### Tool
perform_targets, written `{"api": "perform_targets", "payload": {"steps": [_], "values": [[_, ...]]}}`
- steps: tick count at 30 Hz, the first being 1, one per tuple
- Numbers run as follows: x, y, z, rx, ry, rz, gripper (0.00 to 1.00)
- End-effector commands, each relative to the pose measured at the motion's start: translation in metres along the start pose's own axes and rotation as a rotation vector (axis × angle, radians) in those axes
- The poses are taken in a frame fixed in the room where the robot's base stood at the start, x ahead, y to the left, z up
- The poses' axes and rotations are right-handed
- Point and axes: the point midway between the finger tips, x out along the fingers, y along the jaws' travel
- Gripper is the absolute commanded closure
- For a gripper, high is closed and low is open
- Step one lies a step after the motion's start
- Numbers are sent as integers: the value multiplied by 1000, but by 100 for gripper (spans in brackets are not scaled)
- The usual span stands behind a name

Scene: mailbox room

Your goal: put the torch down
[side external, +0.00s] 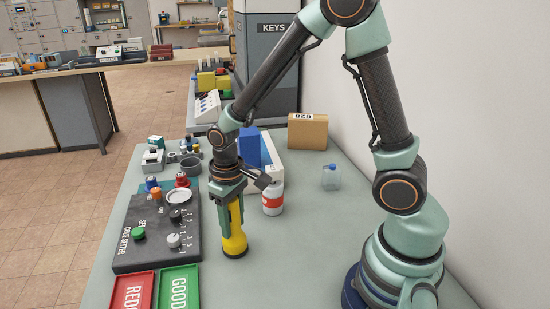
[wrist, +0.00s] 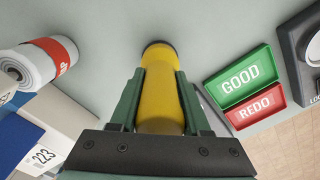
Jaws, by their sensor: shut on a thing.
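The torch (side external: 234,240) is yellow with a dark end and stands upright at the table's middle. Its dark lower end looks to be on or just above the table top; I cannot tell for sure if it touches. My gripper (side external: 232,208) points down with its green fingers shut around the torch's upper part. In the wrist view the yellow torch (wrist: 160,85) lies between the two gripper fingers (wrist: 160,100). The torch's upper end is hidden by my gripper.
A white and red roll (side external: 272,198) stands just right of the torch. The code setter panel (side external: 150,252) is at left, with the red REDO tray (side external: 132,291) and green GOOD tray (side external: 180,288) in front. A small clear bottle (side external: 331,178) and a cardboard box (side external: 308,133) stand behind. Bare table lies right of the torch.

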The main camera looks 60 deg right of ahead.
Motion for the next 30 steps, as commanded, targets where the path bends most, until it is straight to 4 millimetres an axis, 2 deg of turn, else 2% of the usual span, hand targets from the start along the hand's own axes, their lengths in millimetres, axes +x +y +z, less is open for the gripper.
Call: {"api": "perform_targets", "payload": {"steps": [1,2,3,4,13,17,20,30], "values": [[2,0,0,0,0,0,100],[1,0,0,0,0,0,42],[1,0,0,0,0,0,26],[1,0,0,0,0,0,23],[0,0,0,0,0,0,23],[-7,0,-1,0,3,0,23],[-21,0,-2,0,6,-1,23],[-90,0,-1,0,5,-1,23]]}}
